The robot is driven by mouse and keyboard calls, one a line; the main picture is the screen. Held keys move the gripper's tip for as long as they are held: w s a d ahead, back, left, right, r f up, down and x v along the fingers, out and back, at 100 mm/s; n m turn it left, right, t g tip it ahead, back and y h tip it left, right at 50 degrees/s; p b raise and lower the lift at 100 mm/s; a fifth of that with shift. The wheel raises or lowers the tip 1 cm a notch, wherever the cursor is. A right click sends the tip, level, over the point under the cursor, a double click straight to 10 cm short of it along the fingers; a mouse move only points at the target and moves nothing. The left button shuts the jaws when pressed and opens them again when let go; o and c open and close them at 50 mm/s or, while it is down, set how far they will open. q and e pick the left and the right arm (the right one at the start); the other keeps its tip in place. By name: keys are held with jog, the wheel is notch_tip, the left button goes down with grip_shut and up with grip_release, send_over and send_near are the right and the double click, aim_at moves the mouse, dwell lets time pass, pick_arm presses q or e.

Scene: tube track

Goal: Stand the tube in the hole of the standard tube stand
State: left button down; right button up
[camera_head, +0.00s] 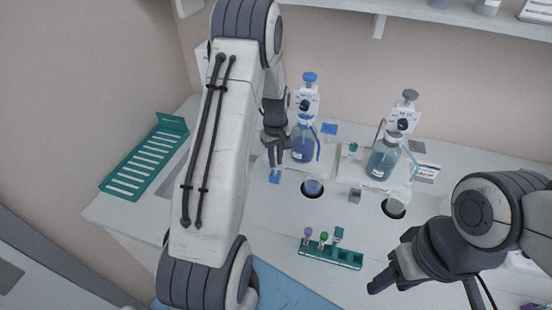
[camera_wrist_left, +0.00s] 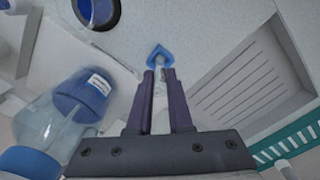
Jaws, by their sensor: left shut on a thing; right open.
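My left gripper (camera_head: 275,165) points down at the worktop, left of the left round opening. In the left wrist view its fingertips (camera_wrist_left: 160,75) are shut on a small pale tube (camera_wrist_left: 160,71), mostly hidden between them. A small blue piece (camera_head: 275,177) lies just below these fingertips; it shows as a blue angular rim (camera_wrist_left: 160,55) at the tips in the wrist view. I cannot tell whether it is a stand or part of the tube. A small grey block (camera_head: 355,195) stands between the two openings. My right gripper (camera_head: 382,283) is open and empty at the lower right.
A teal rack (camera_head: 331,254) holds several capped tubes in front. Two blue-liquid bottles with pumps (camera_head: 303,145) (camera_head: 384,158) stand behind the round openings (camera_head: 313,188) (camera_head: 395,208). A slotted teal rack (camera_head: 145,160) lies at the left. The worktop around the blue piece is mostly clear.

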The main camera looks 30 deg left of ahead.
pick_arm(q)
jog(key=shift+f+b, duration=0.4)
jog(key=shift+f, duration=0.45)
dwell(0.5)
jog(key=c, duration=0.8)
grip_release()
jog(key=shift+o, duration=0.2)
jog(key=shift+r, duration=0.15)
jog(key=shift+r, duration=0.35)
notch_tip(320, 180, up, 10)
jog(key=b, duration=0.2)
jog(key=shift+f+b, duration=0.25)
jog(key=shift+b, duration=0.05)
jog(key=shift+d, duration=0.1)
